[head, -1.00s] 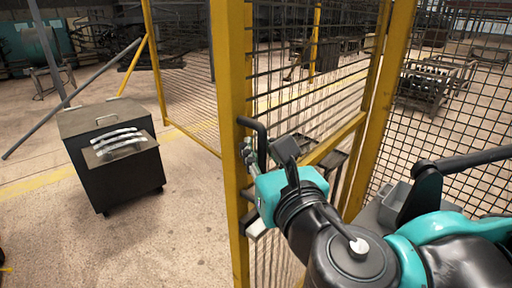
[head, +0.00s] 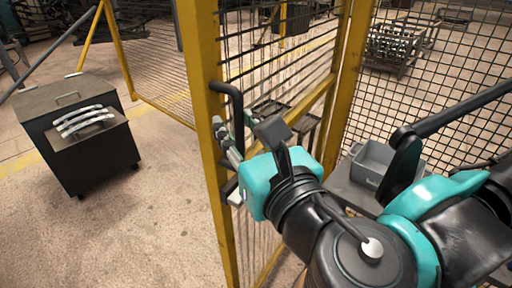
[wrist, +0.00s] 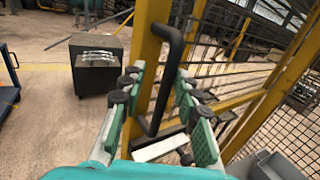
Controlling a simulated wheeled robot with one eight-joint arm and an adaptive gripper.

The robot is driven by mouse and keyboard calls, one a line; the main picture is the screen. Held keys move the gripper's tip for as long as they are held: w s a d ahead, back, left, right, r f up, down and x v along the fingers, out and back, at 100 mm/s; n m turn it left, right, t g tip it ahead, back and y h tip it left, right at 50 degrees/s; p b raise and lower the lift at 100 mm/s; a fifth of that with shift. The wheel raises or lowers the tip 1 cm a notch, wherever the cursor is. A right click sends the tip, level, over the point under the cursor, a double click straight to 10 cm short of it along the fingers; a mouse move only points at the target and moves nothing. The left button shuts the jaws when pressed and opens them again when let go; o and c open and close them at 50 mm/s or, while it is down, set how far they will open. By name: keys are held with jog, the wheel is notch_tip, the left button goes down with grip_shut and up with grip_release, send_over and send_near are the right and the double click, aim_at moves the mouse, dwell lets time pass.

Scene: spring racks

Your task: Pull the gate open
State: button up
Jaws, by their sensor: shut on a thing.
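The gate (head: 196,100) is a yellow-framed mesh panel in the middle of the head view; its yellow upright also shows in the wrist view (wrist: 146,40). A black bent bar handle (head: 238,100) stands out from this upright. My gripper (head: 229,145) is at the handle's upright part, its fingers partly hidden by my wrist. In the wrist view my gripper (wrist: 160,82) has one green-padded finger on each side of the handle (wrist: 170,72) and is shut on it. A pale metal plate (wrist: 160,148) sits on the upright below the fingers.
A dark cabinet (head: 95,155) with silver handles on it stands on the floor at left, with bare floor in front. A grey bin (head: 372,162) stands at right, beside my arm. A mesh fence (head: 465,100) runs along the right.

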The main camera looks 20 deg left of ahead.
jog(key=v, duration=0.6)
jog(key=shift+s+d, duration=0.25)
jog(key=shift+s, duration=0.05)
dwell(0.4)
